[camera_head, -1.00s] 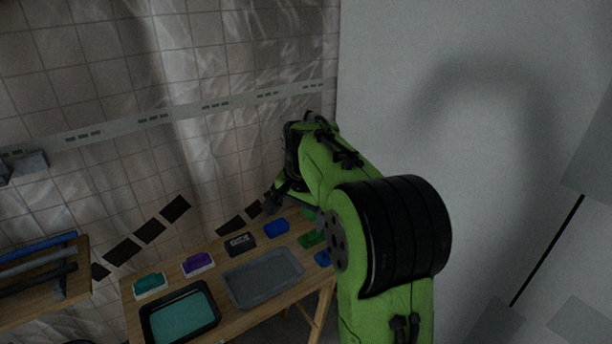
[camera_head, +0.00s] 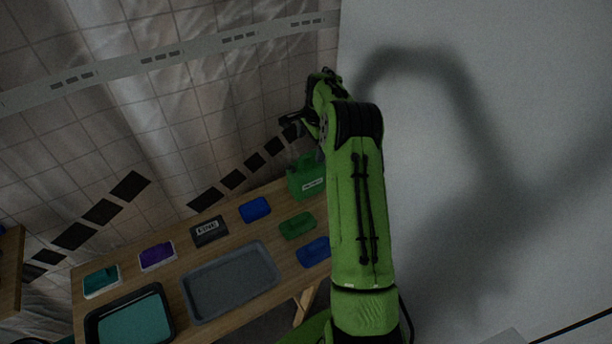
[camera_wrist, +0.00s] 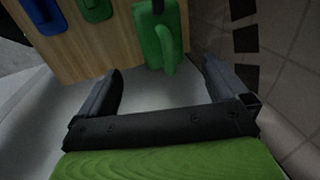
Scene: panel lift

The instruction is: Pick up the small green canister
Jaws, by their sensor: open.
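The small green canister (camera_head: 306,180) stands upright at the far right end of the wooden table in the head view, partly hidden by my arm. It has a handle and a pale label. In the wrist view the canister (camera_wrist: 160,37) sits at the table's edge, beyond and between my fingertips, not touched by them. My gripper (camera_wrist: 160,75) is open and empty, its two dark fingers spread wide. In the head view my gripper (camera_head: 290,124) is small and dark, above and behind the canister.
The wooden table (camera_head: 165,290) also holds a grey tray (camera_head: 190,297), a black tray with teal content (camera_head: 92,330), a green piece (camera_head: 297,226), blue pieces (camera_head: 255,209), a black labelled box (camera_head: 209,231), and purple (camera_head: 157,255) and teal (camera_head: 101,281) containers. A tiled wall stands behind and a pale wall at right.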

